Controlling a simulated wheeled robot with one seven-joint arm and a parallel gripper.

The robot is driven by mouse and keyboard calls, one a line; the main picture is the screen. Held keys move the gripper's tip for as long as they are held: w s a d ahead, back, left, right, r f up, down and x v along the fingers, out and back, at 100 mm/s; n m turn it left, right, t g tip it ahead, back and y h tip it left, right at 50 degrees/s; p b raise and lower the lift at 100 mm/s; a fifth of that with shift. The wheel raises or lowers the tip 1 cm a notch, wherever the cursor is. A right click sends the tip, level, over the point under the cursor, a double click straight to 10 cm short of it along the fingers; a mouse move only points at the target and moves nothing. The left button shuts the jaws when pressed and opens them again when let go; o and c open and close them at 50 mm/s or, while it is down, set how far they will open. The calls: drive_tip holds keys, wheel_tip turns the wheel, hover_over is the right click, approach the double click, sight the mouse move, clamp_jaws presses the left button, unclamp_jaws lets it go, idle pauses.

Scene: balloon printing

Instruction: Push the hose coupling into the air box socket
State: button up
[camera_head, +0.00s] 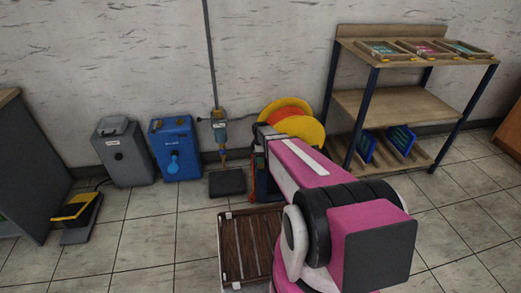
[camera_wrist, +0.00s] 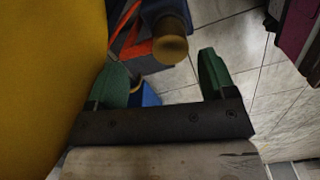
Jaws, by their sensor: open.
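My gripper (camera_wrist: 161,68) shows in the wrist view with its two green fingers spread apart and nothing held. A brownish round-ended cylinder (camera_wrist: 170,49) lies just beyond the gap between the fingertips. I cannot tell whether it is the hose coupling. In the head view my pink arm hides the gripper. I cannot tell which is the air box. No hose coupling shows clearly.
Yellow and orange rounded shapes (camera_head: 303,127) are beyond my arm. A wall pipe with a fitting (camera_head: 219,130) hangs above a dark floor block (camera_head: 227,183). A slatted wooden tray (camera_head: 236,256) is in front. A yellow-topped pedal (camera_head: 76,207) lies left; shelves (camera_head: 400,105) stand right.

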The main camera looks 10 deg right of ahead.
drive_tip(key=shift+f, duration=1.8)
drive_tip(key=c, duration=0.9)
drive_tip(key=shift+r, duration=0.1)
drive_tip(key=shift+c, duration=0.2)
drive_tip(key=shift+r, duration=2.95)
